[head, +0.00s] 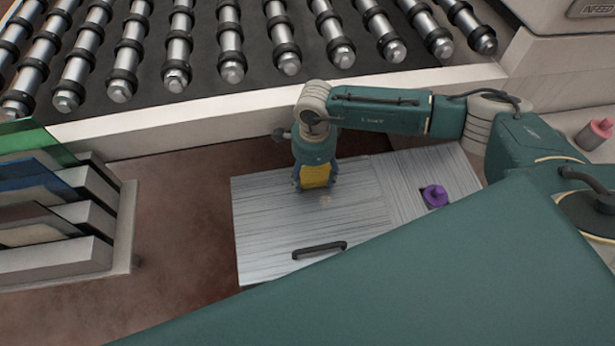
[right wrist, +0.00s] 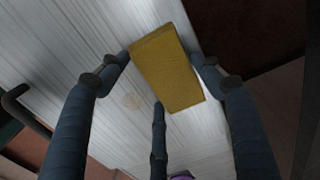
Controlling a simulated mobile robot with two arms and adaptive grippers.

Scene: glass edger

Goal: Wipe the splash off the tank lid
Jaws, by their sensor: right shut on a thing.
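The tank lid (head: 265,235) is a brushed grey metal panel with a dark bar handle (head: 319,249) near its front edge. A small faint tan splash (head: 325,200) marks the lid; it also shows in the right wrist view (right wrist: 132,101). My right gripper (head: 316,184) is over the back part of the lid, pointing down. It is shut on a yellow sponge-like block (right wrist: 168,68), which also shows in the head view (head: 316,175). The block is beside the splash, behind it in the head view. I cannot tell whether it touches the lid. My left gripper is not in view.
A purple knob (head: 435,195) stands on the metal panel to the right. A roller conveyor (head: 230,50) runs along the back. A rack (head: 60,260) with coloured glass sheets is at left. A pink-capped item (head: 597,130) stands at far right.

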